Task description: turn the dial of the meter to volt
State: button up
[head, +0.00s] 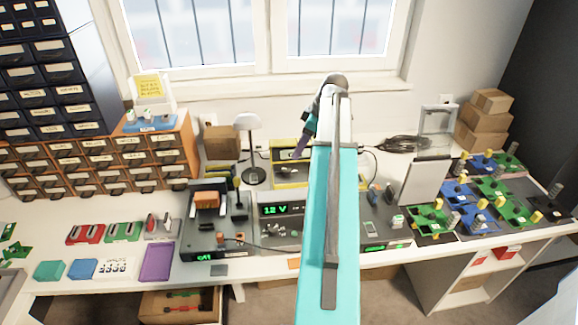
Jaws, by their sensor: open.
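My arm reaches from the bottom of the head view over the bench toward the window and covers the bench's middle. My gripper (301,147) shows only in small part, left of the arm's far end, pointing down; it is open with nothing seen in it. Below it is a yellow-edged unit (291,185), partly behind my arm, which may be the meter. No dial or pointer on it can be made out. A grey box with a lit display reading 12 V (282,209) stands in front of it. Any gap between gripper and unit cannot be judged.
A soldering-type station (208,225) and a white lamp (250,123) stand left. Green and blue circuit boards (480,213) fill the right side, beside a grey panel (424,183). Drawers (95,165) and cartons (484,126) stand at the back. Small trays (157,262) line the front left.

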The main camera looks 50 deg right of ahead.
aim_at(287, 170)
jog(key=shift+p+x, duration=1.05)
jog(key=shift+x, duration=4.25)
jog(key=shift+a, duration=0.1)
jog(key=c, duration=1)
